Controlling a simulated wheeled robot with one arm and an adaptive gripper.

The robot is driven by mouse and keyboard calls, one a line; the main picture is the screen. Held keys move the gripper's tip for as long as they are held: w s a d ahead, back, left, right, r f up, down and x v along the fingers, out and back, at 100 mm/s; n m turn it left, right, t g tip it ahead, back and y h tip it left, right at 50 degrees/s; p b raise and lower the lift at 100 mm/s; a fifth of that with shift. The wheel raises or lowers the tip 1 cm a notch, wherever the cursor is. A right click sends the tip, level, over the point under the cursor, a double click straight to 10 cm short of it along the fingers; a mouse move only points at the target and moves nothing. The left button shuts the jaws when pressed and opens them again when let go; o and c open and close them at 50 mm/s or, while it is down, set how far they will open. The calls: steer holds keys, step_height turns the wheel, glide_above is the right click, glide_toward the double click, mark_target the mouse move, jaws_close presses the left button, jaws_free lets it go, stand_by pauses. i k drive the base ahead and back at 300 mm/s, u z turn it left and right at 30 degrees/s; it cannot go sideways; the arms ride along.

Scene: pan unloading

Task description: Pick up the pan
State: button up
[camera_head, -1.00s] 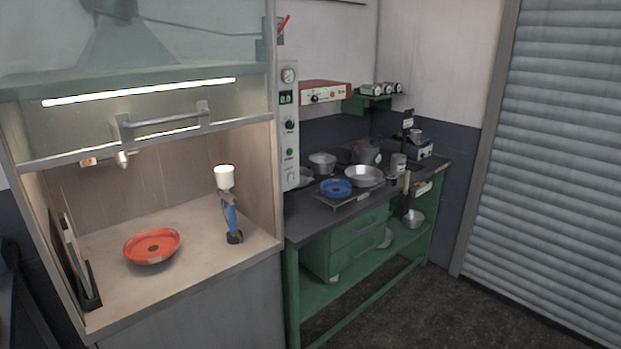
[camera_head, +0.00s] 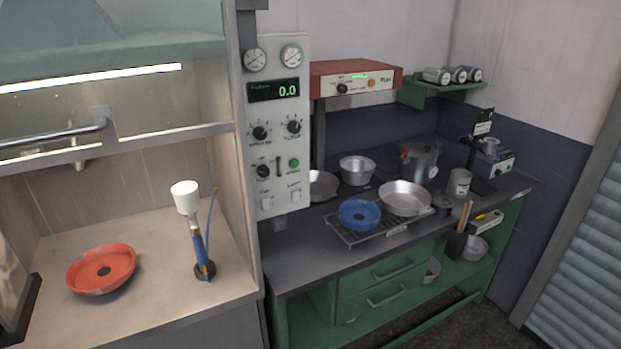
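Several pans are in view. A blue round pan (camera_head: 360,214) sits on a wire rack (camera_head: 345,234) on the dark workbench. A wide silver pan (camera_head: 405,198) is just right of it and behind. A deeper silver pan (camera_head: 356,170) stands farther back. Another grey pan (camera_head: 321,185) is partly hidden by the control panel. A red-orange round pan (camera_head: 102,268) with a dark centre lies in the lit booth at left. The frames do not show which pan the task means. My gripper is not in view.
The dark bench top (camera_head: 293,268) is bare at its front left. A spray gun with a white cup (camera_head: 187,198) stands in the booth. A control panel (camera_head: 277,125) juts up between booth and bench. A grey pot (camera_head: 420,161) and tins crowd the back right.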

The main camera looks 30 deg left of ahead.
mark_target(323, 185)
steer(key=u, duration=0.6)
steer(key=i, duration=1)
steer(key=u, duration=1.5)
steer(key=i, duration=0.55)
steer(key=u, duration=0.5)
